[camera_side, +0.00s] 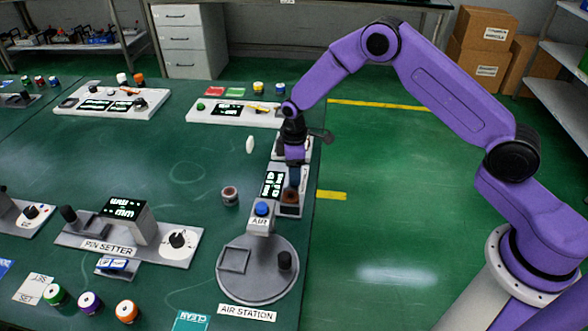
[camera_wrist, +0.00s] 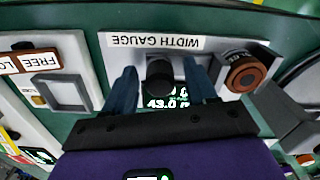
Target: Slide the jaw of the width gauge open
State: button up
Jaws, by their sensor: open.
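The width gauge (camera_wrist: 105,65) is a light panel with an upside-down "WIDTH GAUGE" label in the wrist view. A dark upright knob (camera_wrist: 158,76), apparently on its jaw, stands on it. Beside the knob a lit display (camera_wrist: 165,101) reads about 43.0, partly covered by my gripper. My gripper (camera_wrist: 162,78) is open, with one blue finger on each side of the knob and a visible gap on both sides. In the side view my gripper (camera_side: 294,160) is low over the equipment at the bench's right edge, and my wrist hides much of the gauge there.
In the wrist view a brown-and-black round part (camera_wrist: 244,73) is close to the right finger, and a panel with a square recess (camera_wrist: 66,93) lies left. In the side view the air station (camera_side: 235,289) stands in front. Open bench lies to the left.

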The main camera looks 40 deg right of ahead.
grip_shut()
jog(key=shift+w+d, duration=0.75)
jog(key=shift+w, duration=0.05)
grip_release()
jog(key=shift+r, duration=0.1)
notch_tip(320, 180, up, 17)
jog(key=shift+r, duration=0.15)
jog(key=shift+s, duration=0.15)
